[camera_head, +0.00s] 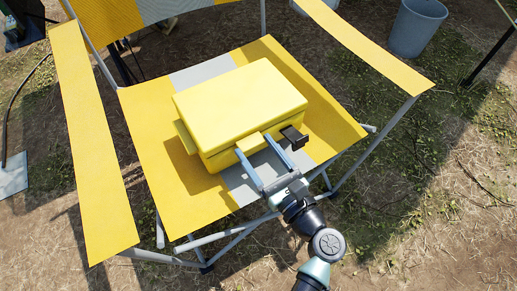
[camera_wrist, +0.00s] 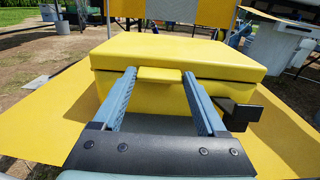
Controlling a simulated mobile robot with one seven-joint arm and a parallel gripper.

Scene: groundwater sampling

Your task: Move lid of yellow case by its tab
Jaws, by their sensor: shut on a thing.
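The yellow case (camera_head: 240,102) sits on the seat of a yellow and grey folding chair. Its lid (camera_wrist: 180,52) is down on the case body (camera_wrist: 160,95), with a seam line below it. A yellow tab (camera_head: 251,143) sticks out from the lid's front edge, and it also shows in the wrist view (camera_wrist: 159,75). My gripper (camera_head: 264,162) reaches in from the front, its two blue-grey fingers on either side of the tab, shut on it. A dark block (camera_head: 293,137) juts from the case front, right of my fingers.
The chair's yellow armrests (camera_head: 95,150) run along both sides of the seat (camera_head: 180,190). The backrest (camera_head: 110,15) stands behind the case. A grey bucket (camera_head: 417,27) stands on the ground at the back right. Open space lies above the case.

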